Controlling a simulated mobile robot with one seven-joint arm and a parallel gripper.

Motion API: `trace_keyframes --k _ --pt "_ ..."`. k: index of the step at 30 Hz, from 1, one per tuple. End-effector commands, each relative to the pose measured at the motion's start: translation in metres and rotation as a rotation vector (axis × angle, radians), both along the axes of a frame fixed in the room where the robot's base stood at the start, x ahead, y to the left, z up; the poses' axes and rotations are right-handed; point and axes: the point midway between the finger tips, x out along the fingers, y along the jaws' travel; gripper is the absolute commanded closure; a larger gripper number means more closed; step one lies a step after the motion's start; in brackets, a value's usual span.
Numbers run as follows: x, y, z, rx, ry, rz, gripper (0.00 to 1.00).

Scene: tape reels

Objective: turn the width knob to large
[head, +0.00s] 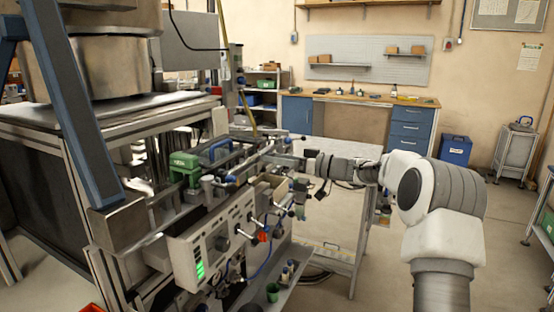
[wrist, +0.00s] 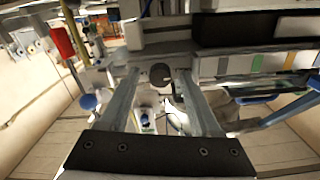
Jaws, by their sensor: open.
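In the wrist view a dark round knob (wrist: 160,73) shows between the far ends of my fingers. No label on it is readable, so I cannot tell if it is the width knob. My gripper (wrist: 158,84) is open, with one finger on each side of the knob in the picture. I see no clear contact. In the head view my gripper (head: 276,160) reaches left to the upper part of the machine, and its fingertips are hard to make out. The knob is not clear in that view.
The machine's front panel (head: 205,248) has a green display, dark knobs and a red-knobbed lever (head: 261,236). A green block (head: 184,161) and blue handle (head: 220,148) stand on top. In the wrist view a blue bar (wrist: 290,110) lies right of my fingers. Open floor lies right.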

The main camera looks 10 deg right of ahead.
Motion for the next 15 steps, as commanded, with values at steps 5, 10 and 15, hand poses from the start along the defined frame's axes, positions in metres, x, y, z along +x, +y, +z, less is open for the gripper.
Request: trace_keyframes --k 5,10,15 --pt "0.0000 -0.0001 -0.0001 0.000 0.000 0.000 0.36" --pt "-0.0001 -0.0002 -0.0001 0.000 0.000 0.000 0.66" --pt "-0.0001 -0.0002 -0.0001 0.000 0.000 0.000 0.97"
